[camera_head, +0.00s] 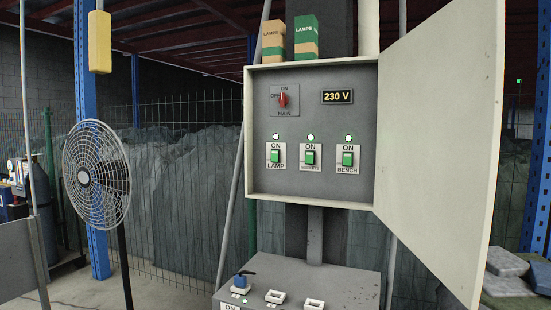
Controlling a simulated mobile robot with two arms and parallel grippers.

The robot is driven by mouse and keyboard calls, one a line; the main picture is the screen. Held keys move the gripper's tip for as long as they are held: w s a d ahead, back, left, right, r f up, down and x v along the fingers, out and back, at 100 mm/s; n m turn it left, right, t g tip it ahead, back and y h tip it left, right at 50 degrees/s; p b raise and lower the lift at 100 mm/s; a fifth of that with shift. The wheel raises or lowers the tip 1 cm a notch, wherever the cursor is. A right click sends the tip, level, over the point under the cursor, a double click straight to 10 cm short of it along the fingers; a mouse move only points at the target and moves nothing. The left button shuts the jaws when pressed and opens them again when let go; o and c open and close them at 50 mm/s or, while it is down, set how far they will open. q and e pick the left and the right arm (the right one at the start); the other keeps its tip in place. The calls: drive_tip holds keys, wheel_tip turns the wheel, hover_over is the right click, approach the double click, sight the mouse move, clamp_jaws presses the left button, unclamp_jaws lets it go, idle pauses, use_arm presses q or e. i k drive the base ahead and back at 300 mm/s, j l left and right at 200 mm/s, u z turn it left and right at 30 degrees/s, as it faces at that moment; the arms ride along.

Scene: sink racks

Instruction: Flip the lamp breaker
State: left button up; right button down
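The lamp breaker (276,156) is a green switch in a white plate labelled LAMP, leftmost in the row of three on the grey panel. ON shows above its switch and a green light (276,137) glows over it. The panel sits in an open cream breaker box (312,196). Beside it are a middle breaker (311,157) with a label too small to read and the BENCH breaker (348,158), both showing ON under green lights. The red main switch (283,99) stands upright towards ON. Neither of my grippers is in view.
The box door (440,135) swings out open to the right. A display (338,97) reads 230 V. Two LAMPS cartons (306,36) stand on the box. A grey console (345,288) with a blue knob (243,280) stands below. A fan (97,174) is at left. The box front is clear.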

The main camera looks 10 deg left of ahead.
sight(274, 154)
drive_tip(key=i+j+z, duration=0.1)
drive_tip(key=i+j, duration=0.15)
drive_tip(key=i, duration=0.35)
drive_tip(key=i+j+z, duration=0.15)
drive_tip(key=i+j, duration=0.2)
drive_tip(key=i, duration=0.25)
drive_tip(key=i+j+z, duration=0.1)
drive_tip(key=i+j, duration=0.3)
drive_tip(key=i, duration=0.15)
